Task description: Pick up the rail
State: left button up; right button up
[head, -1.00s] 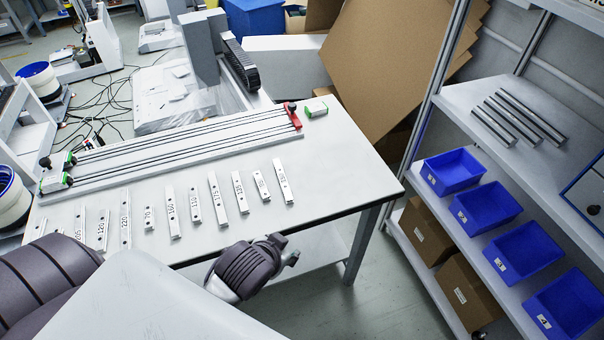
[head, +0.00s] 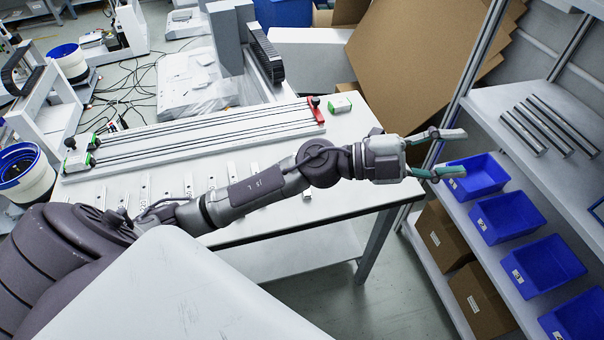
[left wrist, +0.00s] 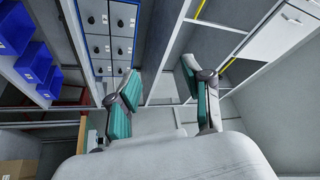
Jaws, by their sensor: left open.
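Several grey metal rails (head: 532,128) lie side by side on the upper shelf at the right in the head view. Several short numbered rail pieces (head: 189,186) lie in a row on the white table, partly hidden behind my left arm. My left gripper (head: 450,152) is open and empty, past the table's right edge. It points right towards the shelving, to the left of the metal rails and apart from them. Its open teal-padded fingers also show in the left wrist view (left wrist: 162,82), with nothing between them. My right gripper is not in view.
Blue bins (head: 508,212) sit on the shelf below the rails, close to my left gripper. A shelf upright (head: 474,62) stands near the fingers. Cardboard boxes (head: 445,236) are lower down. A long rail assembly (head: 200,137) lies along the table's far side.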

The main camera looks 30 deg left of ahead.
pick_arm(q)
jog(key=a+f+m+g+y, duration=0.6)
jog(key=a+f+g+y, duration=0.15)
jog(key=f, duration=0.35)
jog(key=w+a+f+n+g+y, duration=0.15)
jog(key=a+n+y, duration=0.25)
jog(key=a+y, duration=1.25)
jog(key=a+f+h, duration=0.1)
jog(key=a+f, duration=0.1)
jog(key=a+f+h, duration=0.2)
jog(key=f, duration=0.1)
jog(key=a+f+h, duration=0.1)
jog(key=f+h, duration=0.1)
jog(key=shift+w+a+f, duration=0.2)
jog(key=shift+w+a, duration=0.15)
jog(key=shift+a, duration=0.05)
jog(key=shift+w+f+p, duration=0.2)
jog(key=shift+f+p, duration=0.3)
jog(key=shift+f, duration=2.45)
grip_shut()
jog(key=shift+r, duration=0.1)
